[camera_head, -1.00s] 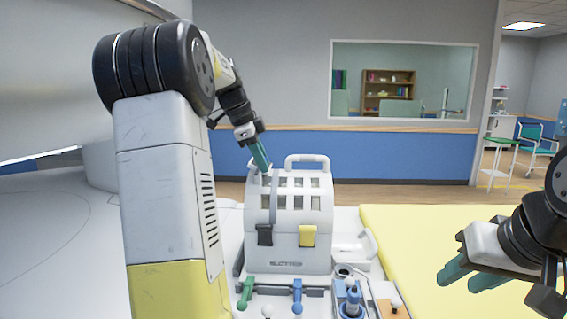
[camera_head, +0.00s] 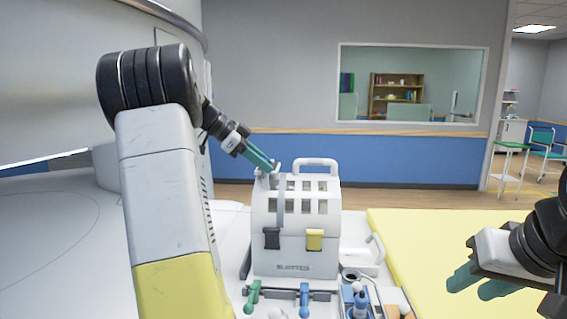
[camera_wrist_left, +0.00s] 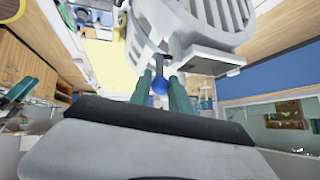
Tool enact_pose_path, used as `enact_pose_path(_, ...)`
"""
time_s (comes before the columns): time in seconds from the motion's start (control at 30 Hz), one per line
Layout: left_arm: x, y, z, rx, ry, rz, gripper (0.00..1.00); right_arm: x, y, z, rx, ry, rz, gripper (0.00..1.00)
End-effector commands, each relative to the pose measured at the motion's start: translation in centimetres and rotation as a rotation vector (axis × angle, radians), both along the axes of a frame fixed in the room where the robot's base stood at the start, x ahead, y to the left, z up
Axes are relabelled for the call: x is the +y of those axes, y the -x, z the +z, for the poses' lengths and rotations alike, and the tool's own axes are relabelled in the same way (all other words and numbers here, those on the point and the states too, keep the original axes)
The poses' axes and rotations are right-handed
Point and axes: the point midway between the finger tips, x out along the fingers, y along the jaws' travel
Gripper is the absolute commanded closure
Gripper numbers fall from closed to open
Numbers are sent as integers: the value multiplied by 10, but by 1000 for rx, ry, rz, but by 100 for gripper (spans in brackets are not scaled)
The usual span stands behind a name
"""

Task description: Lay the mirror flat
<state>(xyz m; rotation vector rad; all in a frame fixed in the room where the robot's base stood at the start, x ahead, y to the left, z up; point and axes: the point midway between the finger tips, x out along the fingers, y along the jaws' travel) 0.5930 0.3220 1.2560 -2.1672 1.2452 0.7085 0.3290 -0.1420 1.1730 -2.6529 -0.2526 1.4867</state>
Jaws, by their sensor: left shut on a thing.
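The white head coil (camera_head: 296,225) stands on the table, with slots in its upper shell and a black and a yellow latch on its front. My left gripper (camera_head: 268,166) reaches down to its top left corner. I cannot clearly make out the mirror's face. My right gripper (camera_head: 470,284) is open and empty at the right, well apart from the coil.
Green and blue levers (camera_head: 304,297) stand in front of the coil. A white tray (camera_head: 362,256) is right of it. A yellow pad (camera_head: 425,250) fills the right and is mostly bare. A large white scanner housing (camera_head: 80,70) rises at the left.

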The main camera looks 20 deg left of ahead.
Motion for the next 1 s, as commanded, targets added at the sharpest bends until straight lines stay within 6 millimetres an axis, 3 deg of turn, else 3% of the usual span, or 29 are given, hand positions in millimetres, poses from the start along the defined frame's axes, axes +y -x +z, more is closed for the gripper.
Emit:
enact_pose_path(0.23,0,0,1,-2,1,1,100,0,0,0,0,0,0,64)
enact_pose_path(0.27,0,0,1,-2,1,1,73,0,0,0,0,0,0,64)
enact_pose_path(0.37,0,0,1,-1,0,1,55,0,0,0,0,0,0,64)
enact_pose_path(0.73,4,2,4,0,-1,2,55,0,0,0,0,0,0,64)
enact_pose_path(1.0,30,21,33,-1,-2,4,55,0,0,0,0,0,0,64)
